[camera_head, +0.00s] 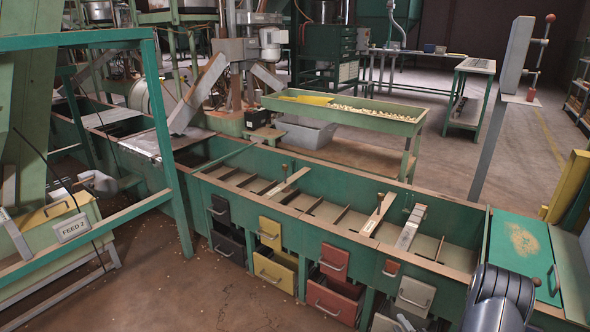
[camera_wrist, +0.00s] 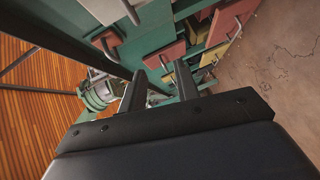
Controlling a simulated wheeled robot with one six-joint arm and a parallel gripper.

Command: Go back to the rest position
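In the wrist view my gripper (camera_wrist: 161,80) shows as two dark fingers standing apart. It is open, and nothing shows between the fingertips. Beyond them are a green bench side and coloured drawer fronts, away from the fingers. In the head view only a dark rounded part of my arm shows at the lower right, in front of the bench; the fingers are out of that view.
A long green hopper bench (camera_head: 335,195) with dividers runs across the middle. Below it, yellow (camera_head: 275,269), red (camera_head: 335,298) and grey (camera_head: 415,296) drawers stand partly out. A lever post (camera_head: 500,120) rises at the right. The brown floor (camera_head: 150,285) at the front left is clear.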

